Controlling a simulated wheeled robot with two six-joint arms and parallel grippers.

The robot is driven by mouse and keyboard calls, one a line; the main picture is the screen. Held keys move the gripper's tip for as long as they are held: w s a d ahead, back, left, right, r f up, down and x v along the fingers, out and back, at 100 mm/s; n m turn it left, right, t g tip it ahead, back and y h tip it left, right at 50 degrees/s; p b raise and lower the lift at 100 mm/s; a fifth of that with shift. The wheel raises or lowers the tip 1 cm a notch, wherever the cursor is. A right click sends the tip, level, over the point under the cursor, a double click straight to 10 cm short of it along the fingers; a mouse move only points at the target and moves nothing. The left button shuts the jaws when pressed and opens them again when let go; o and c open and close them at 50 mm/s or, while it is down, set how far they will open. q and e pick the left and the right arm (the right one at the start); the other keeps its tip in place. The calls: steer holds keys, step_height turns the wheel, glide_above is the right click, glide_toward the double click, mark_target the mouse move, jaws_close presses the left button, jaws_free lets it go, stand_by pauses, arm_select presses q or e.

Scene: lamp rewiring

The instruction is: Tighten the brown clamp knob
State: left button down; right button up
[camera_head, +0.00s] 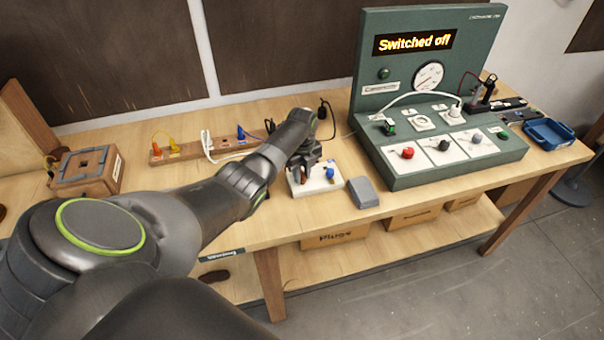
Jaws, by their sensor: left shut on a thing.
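A small white block (318,184) lies near the front edge of the wooden bench and carries a blue knob (330,172) on its right side. My left gripper (302,174) reaches down over the block's left part, beside the blue knob. It is shut on the brown clamp knob (297,177), of which only a little brown shows between and below the dark fingers. The knob's exact shape and its angle are hidden by the gripper. My right gripper is not in view.
A grey box (363,193) lies just right of the block. A green test console (460,172) reading "Switched off" stands further right, with a blue tray (548,133) beyond it. A wooden strip (190,152) with colored plugs and a wooden box (88,171) are left.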

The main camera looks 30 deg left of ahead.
mark_target(302, 175)
arm_select(q)
steer(key=shift+w+r+m, duration=0.1)
steer(key=shift+m, duration=0.5)
steer(key=c, duration=1.2)
jaws_free()
step_height(302, 175, up, 17)
steer(key=b, duration=0.1)
steer(key=shift+r, duration=0.2)
